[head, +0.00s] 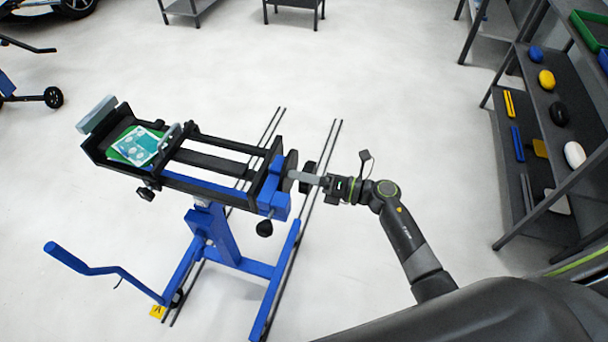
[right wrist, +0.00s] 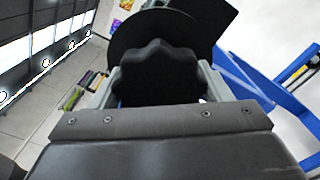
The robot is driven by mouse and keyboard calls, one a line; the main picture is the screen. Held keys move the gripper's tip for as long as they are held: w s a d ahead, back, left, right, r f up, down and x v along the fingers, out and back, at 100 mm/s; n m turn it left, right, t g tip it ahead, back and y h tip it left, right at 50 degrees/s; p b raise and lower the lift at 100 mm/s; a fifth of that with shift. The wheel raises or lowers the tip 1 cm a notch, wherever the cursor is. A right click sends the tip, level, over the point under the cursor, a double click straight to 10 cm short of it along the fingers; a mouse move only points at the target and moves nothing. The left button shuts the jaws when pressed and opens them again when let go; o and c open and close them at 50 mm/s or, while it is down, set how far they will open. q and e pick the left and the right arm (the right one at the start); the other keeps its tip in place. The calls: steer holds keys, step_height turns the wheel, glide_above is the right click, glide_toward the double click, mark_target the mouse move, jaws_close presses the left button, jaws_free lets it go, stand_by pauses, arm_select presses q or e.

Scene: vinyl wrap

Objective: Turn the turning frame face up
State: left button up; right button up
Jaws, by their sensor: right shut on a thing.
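The turning frame (head: 215,187) is a long black frame in the middle of the head view, with rails and clamp knobs, carried on a blue stand (head: 226,240). A green part with a teal-and-white printed sheet (head: 138,146) sits at its left end and its print shows upward. A black scalloped knob (right wrist: 157,75) fills the middle of the right wrist view, in front of a dark round disc. My right gripper (head: 309,178) is at the frame's right end, its fingers on either side of the knob and shut on it. My left gripper is not in view.
Shelves (head: 560,130) with several coloured items stand at the right. A blue crank-shaped bar (head: 105,268) sticks out low on the stand's left. Dark rails or lines (head: 320,180) run along the floor under the stand. Pale floor around the stand is mostly clear.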

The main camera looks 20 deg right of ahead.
stand_by(0.6)
steer(key=o, duration=1.4)
steer(key=shift+d, duration=0.1)
steer(key=shift+b+v, duration=2.75)
steer(key=shift+v, duration=5.95)
